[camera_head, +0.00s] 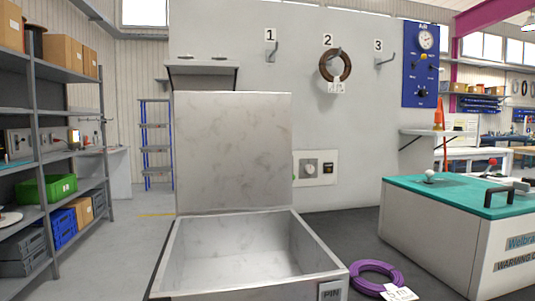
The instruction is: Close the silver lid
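The silver lid (233,152) stands upright, open, at the back edge of a silver box (325,262). The box's open inside faces up and looks empty in the part I see. A small plate reading "PIN" (331,291) is at the box's front right corner. My gripper is not in view.
A purple cable ring (376,275) with a paper tag lies on the dark surface right of the box. A teal-topped warming cabinet (462,195) stands at the right. Wall hooks are behind, with a brown ring (349,66) on hook 2. Shelves (54,135) stand left.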

